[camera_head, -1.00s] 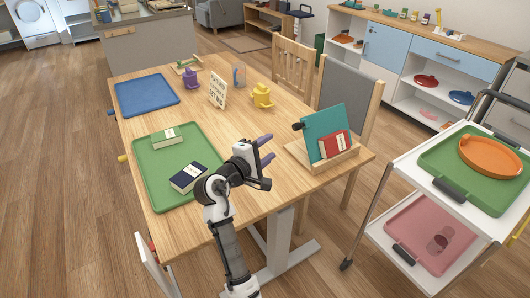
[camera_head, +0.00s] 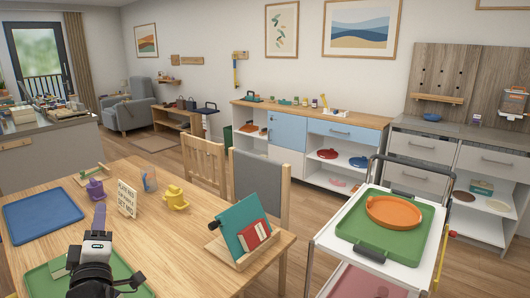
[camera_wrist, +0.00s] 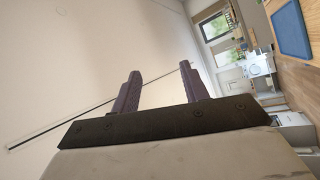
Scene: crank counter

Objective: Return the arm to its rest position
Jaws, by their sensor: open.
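On the table (camera_head: 150,240) are a blue tray (camera_head: 42,217), a purple pot (camera_head: 95,190), a small sign (camera_head: 127,199), a yellow pot (camera_head: 175,199) and a stand with a teal board (camera_head: 240,222). A white trolley (camera_head: 325,240) stands at right.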

